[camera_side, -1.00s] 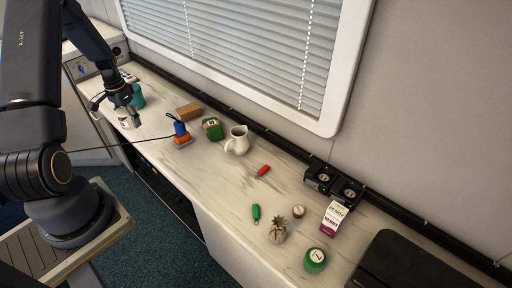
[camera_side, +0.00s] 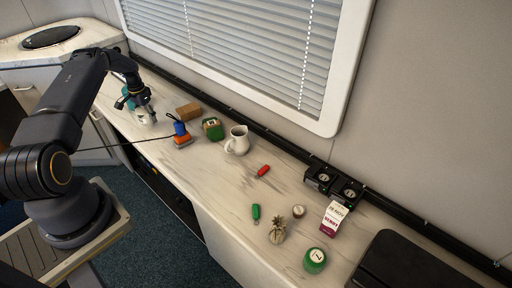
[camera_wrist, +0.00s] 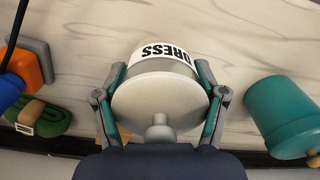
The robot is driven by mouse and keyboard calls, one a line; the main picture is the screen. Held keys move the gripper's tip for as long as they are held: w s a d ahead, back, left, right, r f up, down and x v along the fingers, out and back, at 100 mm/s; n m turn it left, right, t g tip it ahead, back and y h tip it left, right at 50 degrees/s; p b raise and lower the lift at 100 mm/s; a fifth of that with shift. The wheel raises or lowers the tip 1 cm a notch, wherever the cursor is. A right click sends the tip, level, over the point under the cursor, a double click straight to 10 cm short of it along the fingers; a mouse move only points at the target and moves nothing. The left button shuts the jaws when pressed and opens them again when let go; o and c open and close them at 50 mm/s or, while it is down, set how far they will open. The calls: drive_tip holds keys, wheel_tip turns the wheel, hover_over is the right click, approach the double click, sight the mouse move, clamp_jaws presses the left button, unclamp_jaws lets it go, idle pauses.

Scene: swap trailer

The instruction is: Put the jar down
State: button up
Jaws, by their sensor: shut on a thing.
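The jar (camera_wrist: 158,95) is pale, with a round lid, a knob, and a white band reading "DRESS". In the wrist view it sits between the two fingers of my gripper (camera_wrist: 160,82), which is shut on its sides. In the side view my gripper (camera_side: 142,103) points down over the left part of the counter, with the jar (camera_side: 149,118) small and partly hidden below it. I cannot tell whether the jar's base touches the counter.
A teal pot (camera_wrist: 284,112) stands to the right in the wrist view. A blue and orange item (camera_side: 181,134), a green bundle (camera_side: 213,129), a brown block (camera_side: 189,112) and a white pitcher (camera_side: 238,140) stand farther right on the counter (camera_side: 205,172).

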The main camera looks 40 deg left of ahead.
sight(149, 122)
drive_tip(key=shift+w+a+f, duration=0.1)
drive_tip(key=shift+a+f, duration=0.05)
drive_tip(key=shift+f, duration=1.55)
drive_tip(key=shift+f, duration=0.2)
drive_tip(key=o, duration=1.3)
drive_tip(key=shift+r, duration=0.1)
